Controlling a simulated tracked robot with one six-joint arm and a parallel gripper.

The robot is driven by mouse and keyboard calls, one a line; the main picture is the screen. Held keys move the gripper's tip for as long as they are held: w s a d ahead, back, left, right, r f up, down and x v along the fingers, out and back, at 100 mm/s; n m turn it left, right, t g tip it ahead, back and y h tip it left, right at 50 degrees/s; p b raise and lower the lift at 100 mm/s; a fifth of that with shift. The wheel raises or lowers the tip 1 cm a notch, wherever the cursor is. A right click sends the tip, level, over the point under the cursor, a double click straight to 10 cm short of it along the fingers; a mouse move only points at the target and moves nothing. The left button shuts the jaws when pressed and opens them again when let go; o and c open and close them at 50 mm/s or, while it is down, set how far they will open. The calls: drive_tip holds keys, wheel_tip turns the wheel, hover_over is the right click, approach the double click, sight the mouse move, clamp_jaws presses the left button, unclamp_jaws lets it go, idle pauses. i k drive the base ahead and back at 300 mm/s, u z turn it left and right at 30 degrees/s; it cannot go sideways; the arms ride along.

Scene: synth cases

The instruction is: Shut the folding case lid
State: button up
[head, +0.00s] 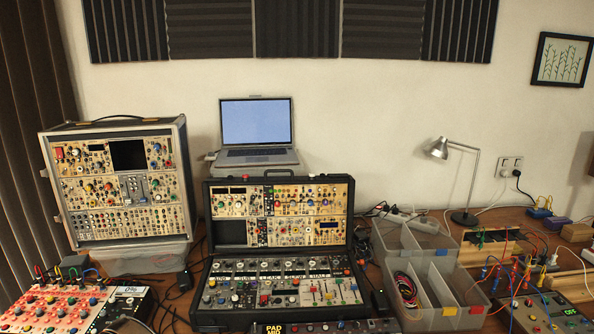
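The black folding case (208,268) stands open in the middle of the desk in the head view. Its lid (349,213) is raised nearly upright at the back and holds rows of tan modules and a dark screen panel. Its base holds knobs, sliders and coloured buttons and lies flat towards me. Nothing visible lies on the base panel or between it and the lid. My gripper is not in view.
An upright silver-edged synth case (118,190) stands at left. A laptop (257,122) sits behind the lid. Clear divided bins (430,290) stand close on the right. A pad unit (320,327) lies along the front. A red knob panel (50,310) is front left.

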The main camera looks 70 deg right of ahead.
sight(258, 225)
drive_tip(key=z, duration=0.6)
drive_tip(key=i, duration=0.85)
drive_tip(key=z, duration=0.55)
